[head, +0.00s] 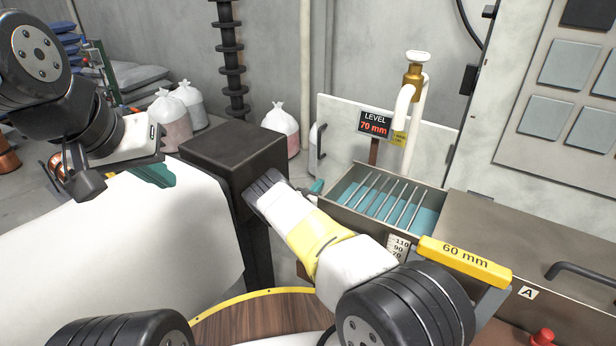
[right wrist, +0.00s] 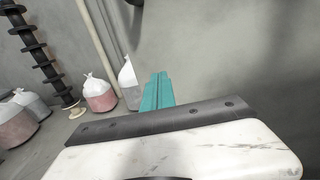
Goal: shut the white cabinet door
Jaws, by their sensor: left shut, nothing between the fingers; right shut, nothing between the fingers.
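The white cabinet door (head: 345,125) stands open and upright behind the open bath (head: 437,199), with a dark handle near its left edge. My right gripper (head: 318,187) is shut and empty, in front of the door and left of the bath; the right hand partly hides it, and I cannot tell whether it touches the door. Its teal fingers show together in the right wrist view (right wrist: 157,92). The grey surface beside them there may be the door, but this is unclear. My left gripper (head: 155,174) is shut and empty at the left, far from the door.
A black pedestal (head: 233,150) stands left of the right hand. A level sign (head: 374,124) and a white pipe with a brass valve (head: 413,75) rise in front of the door. A yellow 60 mm bar (head: 463,262) sits at the bath's front. Tied bags (head: 281,125) stand behind.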

